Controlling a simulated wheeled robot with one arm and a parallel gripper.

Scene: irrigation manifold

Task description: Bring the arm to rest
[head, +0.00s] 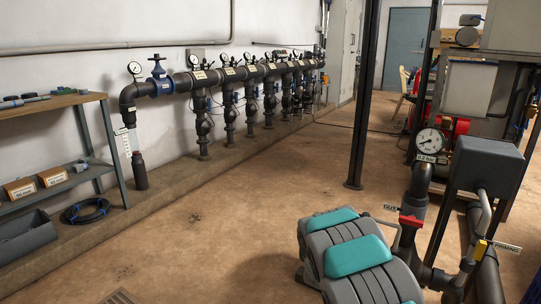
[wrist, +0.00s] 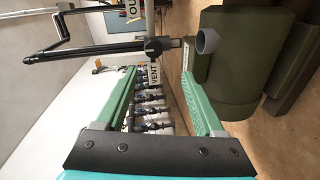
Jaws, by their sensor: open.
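My gripper (wrist: 159,72) shows in the wrist view with two green fingers reaching away from a dark palm plate. The fingers are wide apart and nothing is held between them. My teal and grey arm (head: 358,256) is at the bottom right of the head view, close to a pipe with a red-handled valve (head: 411,221). The gripper itself does not show in the head view.
In the wrist view a dark green tank (wrist: 245,55) with a grey stub (wrist: 207,41) stands right of the fingers. The head view shows a wall manifold (head: 255,72), a shelf (head: 50,103), a post (head: 362,100) and a gauge (head: 429,141). The middle floor is clear.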

